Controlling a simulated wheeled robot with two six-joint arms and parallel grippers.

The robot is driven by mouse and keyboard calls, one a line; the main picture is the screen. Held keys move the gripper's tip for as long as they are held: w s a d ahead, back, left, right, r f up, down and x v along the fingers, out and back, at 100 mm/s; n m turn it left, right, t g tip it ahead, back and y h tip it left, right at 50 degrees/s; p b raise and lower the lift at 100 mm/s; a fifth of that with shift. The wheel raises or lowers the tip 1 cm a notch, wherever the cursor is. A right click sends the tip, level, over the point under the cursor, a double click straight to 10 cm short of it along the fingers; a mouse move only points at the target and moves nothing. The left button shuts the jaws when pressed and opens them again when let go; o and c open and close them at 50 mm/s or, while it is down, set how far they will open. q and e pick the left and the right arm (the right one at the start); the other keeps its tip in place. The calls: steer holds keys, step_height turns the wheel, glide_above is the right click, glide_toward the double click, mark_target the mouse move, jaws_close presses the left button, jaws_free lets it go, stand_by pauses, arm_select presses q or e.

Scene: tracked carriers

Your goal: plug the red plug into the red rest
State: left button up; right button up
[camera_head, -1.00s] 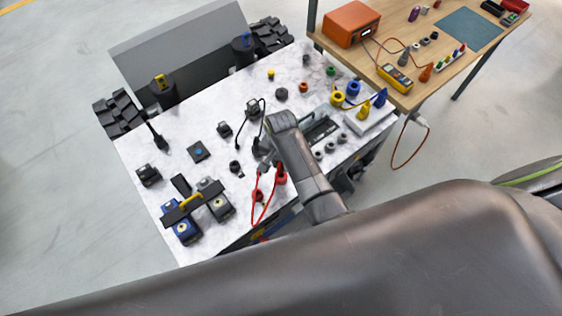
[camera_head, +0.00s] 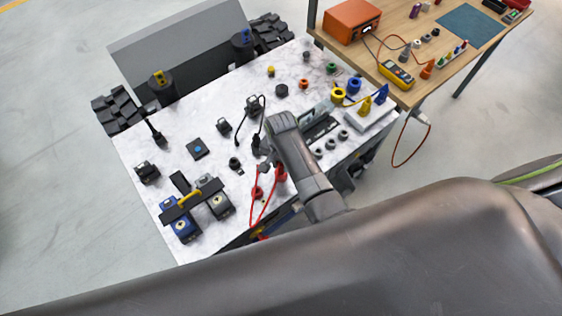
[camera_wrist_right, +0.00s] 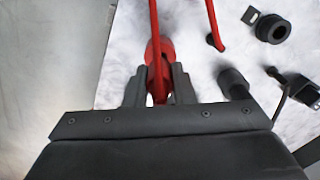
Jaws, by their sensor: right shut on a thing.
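The red plug (camera_head: 281,173) is near the front edge of the white table, at my right gripper (camera_head: 275,168). In the right wrist view the gripper (camera_wrist_right: 158,92) is shut with its two dark fingers around the plug (camera_wrist_right: 158,86). A red cable runs from the plug. A second red piece, which looks like the red rest (camera_head: 257,193), stands on the table to the lower left of the plug. In the wrist view a wider red part shows just beyond the fingers; whether plug and rest touch is hidden. My left gripper is not in view.
The white table (camera_head: 185,120) bears several dark sockets, a black plug with a cable (camera_head: 255,140), and a blue-and-black device pair (camera_head: 200,208). A wooden bench (camera_head: 430,45) stands behind.

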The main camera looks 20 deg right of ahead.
steer(key=shift+f+b, duration=0.6)
steer(key=shift+f, duration=0.6)
steer(key=o, duration=1)
steer(key=shift+o, duration=0.2)
steer(key=shift+r, duration=0.1)
